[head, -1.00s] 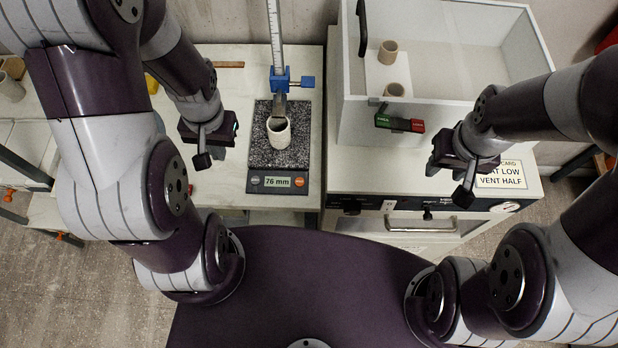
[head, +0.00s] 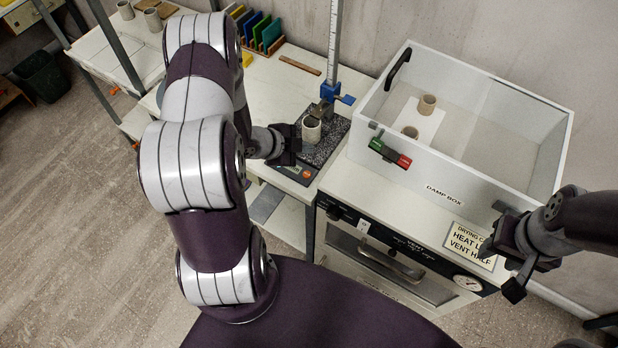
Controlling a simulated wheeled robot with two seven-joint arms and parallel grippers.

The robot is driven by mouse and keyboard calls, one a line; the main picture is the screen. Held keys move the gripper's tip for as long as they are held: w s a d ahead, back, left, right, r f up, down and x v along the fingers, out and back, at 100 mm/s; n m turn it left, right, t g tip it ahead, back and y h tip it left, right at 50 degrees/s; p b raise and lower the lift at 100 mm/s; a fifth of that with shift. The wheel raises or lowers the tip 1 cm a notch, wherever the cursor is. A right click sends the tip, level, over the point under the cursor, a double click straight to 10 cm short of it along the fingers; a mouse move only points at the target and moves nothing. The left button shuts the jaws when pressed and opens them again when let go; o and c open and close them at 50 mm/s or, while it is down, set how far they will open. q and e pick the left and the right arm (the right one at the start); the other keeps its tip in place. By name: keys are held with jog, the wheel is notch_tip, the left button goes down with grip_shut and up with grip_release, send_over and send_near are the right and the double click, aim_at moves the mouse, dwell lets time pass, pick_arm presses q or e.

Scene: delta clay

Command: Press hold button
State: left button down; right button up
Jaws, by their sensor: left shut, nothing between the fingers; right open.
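The height gauge is a dark speckled plate (head: 327,150) with a tall ruled post (head: 334,45) and a blue slider (head: 328,92). A pale clay cylinder (head: 311,130) stands on the plate. An orange-red button (head: 307,173) shows on the gauge's front panel; the display and the panel's other end are mostly hidden or too small to read. My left gripper (head: 290,146) is shut and empty, just left of the cylinder and over the gauge's left side; I cannot tell whether it touches anything. My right gripper (head: 512,268) is open and empty at the right, by the drying cabinet's front corner.
A white damp box (head: 448,192) holding two clay cylinders stands on the drying cabinet. Coloured slats (head: 262,32) stand in a rack behind, and a wooden strip (head: 299,64) lies on the bench.

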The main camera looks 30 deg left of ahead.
pick_arm(q)
jog(key=b, duration=0.7)
send_over(304, 176)
notch_tip(304, 176, down, 8)
jog(key=shift+r, duration=0.1)
jog(key=shift+f+b, duration=0.4)
jog(key=shift+f, duration=0.1)
dwell(1.4)
jog(key=shift+f+b, duration=0.35)
jog(key=shift+f+b, duration=0.3)
jog(key=shift+f, duration=0.05)
dwell(0.5)
dwell(0.3)
jog(key=shift+r+p, duration=0.75)
jog(key=shift+r, duration=0.05)
